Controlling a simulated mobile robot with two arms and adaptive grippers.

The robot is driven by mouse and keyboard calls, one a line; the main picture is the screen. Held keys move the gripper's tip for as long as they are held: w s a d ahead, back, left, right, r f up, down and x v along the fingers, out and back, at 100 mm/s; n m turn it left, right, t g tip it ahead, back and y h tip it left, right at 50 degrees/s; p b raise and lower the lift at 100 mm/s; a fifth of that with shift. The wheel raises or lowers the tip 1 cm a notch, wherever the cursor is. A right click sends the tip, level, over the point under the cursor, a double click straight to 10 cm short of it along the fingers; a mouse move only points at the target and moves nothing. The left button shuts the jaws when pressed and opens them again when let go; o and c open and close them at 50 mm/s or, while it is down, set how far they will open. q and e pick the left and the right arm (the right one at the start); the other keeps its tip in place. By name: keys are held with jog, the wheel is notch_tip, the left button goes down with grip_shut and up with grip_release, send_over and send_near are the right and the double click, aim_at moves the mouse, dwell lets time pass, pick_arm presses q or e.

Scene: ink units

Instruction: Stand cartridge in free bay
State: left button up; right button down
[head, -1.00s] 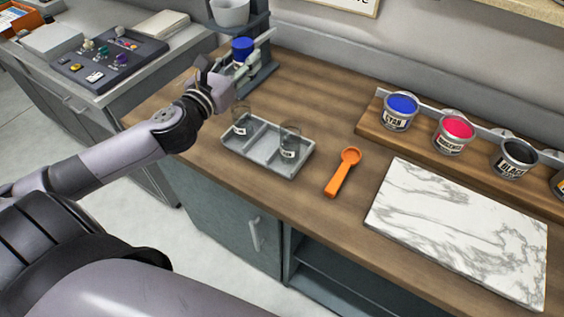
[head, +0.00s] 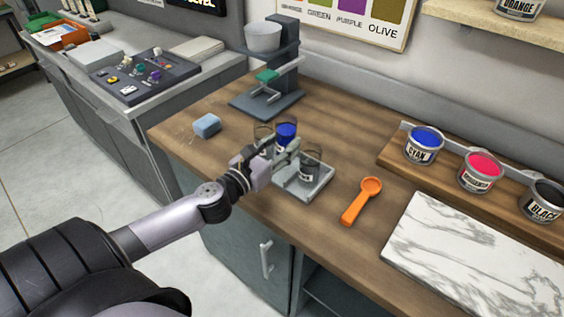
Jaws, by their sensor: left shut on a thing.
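A clear cartridge with blue ink (head: 286,132) is held upright in my left gripper (head: 283,153). My left gripper is shut on it, over the grey tray (head: 305,195). The cartridge is between two clear cartridges: one at the left (head: 262,133), partly hidden, and one at the right (head: 311,160) standing in the right bay. My gripper hides the middle bay and the cartridge's lower end, so I cannot tell whether it touches the tray floor. My right gripper is not in view.
An orange scoop (head: 361,201) and a marble slab (head: 480,260) lie right of the tray. A blue sponge (head: 207,125) lies to the left. A dispenser stand (head: 283,70) stands behind.

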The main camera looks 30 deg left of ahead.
pick_arm(q)
jog(key=shift+f, duration=0.4)
jog(key=shift+f+b, duration=0.7)
jog(key=shift+f, duration=1.2)
jog(key=shift+f, duration=0.1)
jog(key=o, duration=0.8)
jog(key=shift+f, duration=0.1)
jog(key=shift+c, duration=0.2)
jog(key=shift+o, duration=1)
jog(key=shift+r, duration=0.25)
jog(key=s+b, duration=0.1)
jog(key=s, duration=0.6)
jog(key=s+a+b, duration=0.1)
jog(key=s, duration=0.2)
jog(key=shift+s+f+b, duration=0.15)
jog(key=shift+s+b, duration=0.15)
jog(key=shift+s, duration=0.7)
